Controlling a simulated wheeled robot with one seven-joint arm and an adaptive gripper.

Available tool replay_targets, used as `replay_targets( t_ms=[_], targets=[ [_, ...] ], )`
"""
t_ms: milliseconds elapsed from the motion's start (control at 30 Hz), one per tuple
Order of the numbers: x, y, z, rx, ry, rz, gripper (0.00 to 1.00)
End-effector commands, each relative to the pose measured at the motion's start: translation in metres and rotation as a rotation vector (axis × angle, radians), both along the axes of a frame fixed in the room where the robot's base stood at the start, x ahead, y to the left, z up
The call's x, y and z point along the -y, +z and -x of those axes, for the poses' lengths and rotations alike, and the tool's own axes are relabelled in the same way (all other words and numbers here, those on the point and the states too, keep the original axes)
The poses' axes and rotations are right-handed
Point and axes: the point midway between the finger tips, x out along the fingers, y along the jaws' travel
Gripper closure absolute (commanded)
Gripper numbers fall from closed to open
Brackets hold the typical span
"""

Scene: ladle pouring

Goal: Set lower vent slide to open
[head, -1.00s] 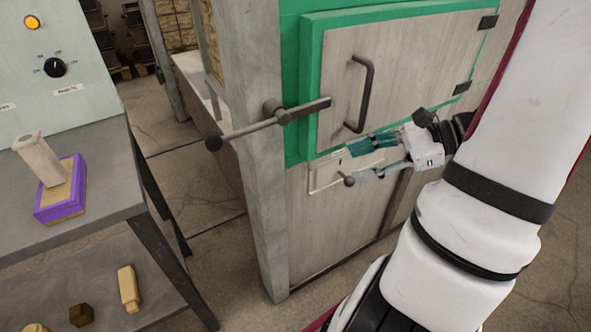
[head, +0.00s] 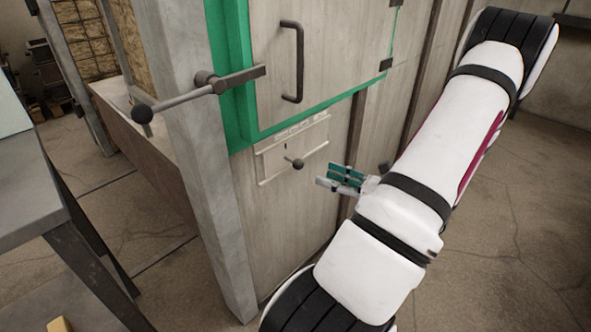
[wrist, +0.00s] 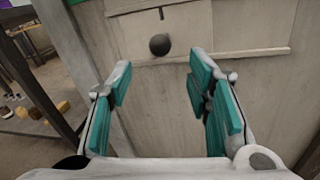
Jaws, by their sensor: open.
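The lower vent slide (head: 275,148) is a pale plate in rails on the cabinet front, below the green-framed door. Its dark round knob (head: 298,164) sticks out near the plate's lower middle. In the wrist view the knob (wrist: 160,44) lies ahead of the fingers, between their lines and above the fingertips. My gripper (head: 335,178) is to the right of the knob and slightly lower in the head view, apart from it. Its teal-padded fingers are spread and empty in the wrist view (wrist: 158,78). Small markings above the slide are too small to read.
The door (head: 275,60) has a dark handle (head: 296,62) above the slide. A long latch lever (head: 200,88) with a ball end sticks out left past the grey post (head: 205,170). A grey table (head: 35,200) stands at the left. The floor at the right is open.

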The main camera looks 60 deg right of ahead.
Motion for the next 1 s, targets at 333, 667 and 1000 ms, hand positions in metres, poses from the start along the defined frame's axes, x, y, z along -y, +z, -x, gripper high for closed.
replay_targets(
  t_ms=[333,667,1000],
  targets=[
    [0.001,-0.002,-0.068,0.0,0.005,0.001,0.54],
    [0.003,-0.001,-0.098,-0.002,0.002,0.0,0.54],
    [0.003,0.0,-0.099,-0.001,0.002,0.0,0.66]
  ],
)
